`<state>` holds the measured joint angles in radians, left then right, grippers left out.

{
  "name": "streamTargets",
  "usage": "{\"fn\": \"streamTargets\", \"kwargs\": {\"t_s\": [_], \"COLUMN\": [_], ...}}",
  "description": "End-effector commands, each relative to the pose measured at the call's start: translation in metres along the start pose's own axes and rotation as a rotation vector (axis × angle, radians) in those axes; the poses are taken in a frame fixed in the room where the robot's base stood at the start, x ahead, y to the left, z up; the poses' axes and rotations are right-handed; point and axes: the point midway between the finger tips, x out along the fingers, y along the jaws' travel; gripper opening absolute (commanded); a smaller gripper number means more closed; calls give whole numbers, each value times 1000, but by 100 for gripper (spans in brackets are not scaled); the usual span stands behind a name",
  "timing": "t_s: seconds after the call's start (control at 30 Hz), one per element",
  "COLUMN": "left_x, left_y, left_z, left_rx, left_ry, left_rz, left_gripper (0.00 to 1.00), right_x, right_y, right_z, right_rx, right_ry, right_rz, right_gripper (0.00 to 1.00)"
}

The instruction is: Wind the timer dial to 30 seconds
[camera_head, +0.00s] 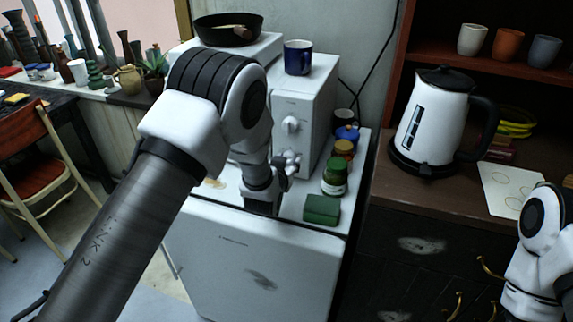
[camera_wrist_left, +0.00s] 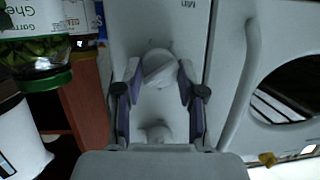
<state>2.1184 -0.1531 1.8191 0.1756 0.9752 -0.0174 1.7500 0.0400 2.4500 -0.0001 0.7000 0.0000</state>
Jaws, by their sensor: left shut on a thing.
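The white microwave (camera_head: 305,105) stands on the small white fridge, its control panel facing me. Its upper dial (camera_head: 290,124) shows clear of my arm in the head view. My left gripper (camera_head: 286,166) is at the panel below it. In the left wrist view, which is upside down, the lower dial (camera_wrist_left: 158,68) sits between the fingertips of my left gripper (camera_wrist_left: 160,75), which is shut on it. The label by this dial is only partly readable, so its setting cannot be told. The head view hides this dial behind the gripper. My right gripper is out of view.
Several jars (camera_head: 335,178) and a green box (camera_head: 321,209) stand right of the gripper on the fridge top (camera_head: 292,208). A blue mug (camera_head: 298,57) and a pan (camera_head: 229,29) are above. A kettle (camera_head: 433,122) stands on the brown cabinet at right.

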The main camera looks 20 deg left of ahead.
Motion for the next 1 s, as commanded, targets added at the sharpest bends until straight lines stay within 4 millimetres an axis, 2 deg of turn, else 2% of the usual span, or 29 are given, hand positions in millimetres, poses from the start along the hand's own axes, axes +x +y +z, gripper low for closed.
{"fn": "streamTargets", "kwargs": {"t_s": [0.47, 0.5, 0.57, 0.87, 1.0], "left_x": [1, 1, 1, 0, -13], "left_y": [0, 0, 0, 0, 1], "left_z": [-4, -4, -3, -1, -2], "left_rx": [17, 17, 17, 17, 18], "left_ry": [10, 10, 9, 5, 4], "left_rz": [-5, -5, -5, -5, -4], "left_gripper": [4, 46, 65, 65, 65], "right_x": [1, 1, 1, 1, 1], "right_y": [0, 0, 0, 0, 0], "right_z": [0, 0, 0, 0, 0], "right_rx": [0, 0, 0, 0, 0], "right_ry": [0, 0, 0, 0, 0], "right_rz": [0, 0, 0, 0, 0], "right_gripper": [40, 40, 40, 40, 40]}}
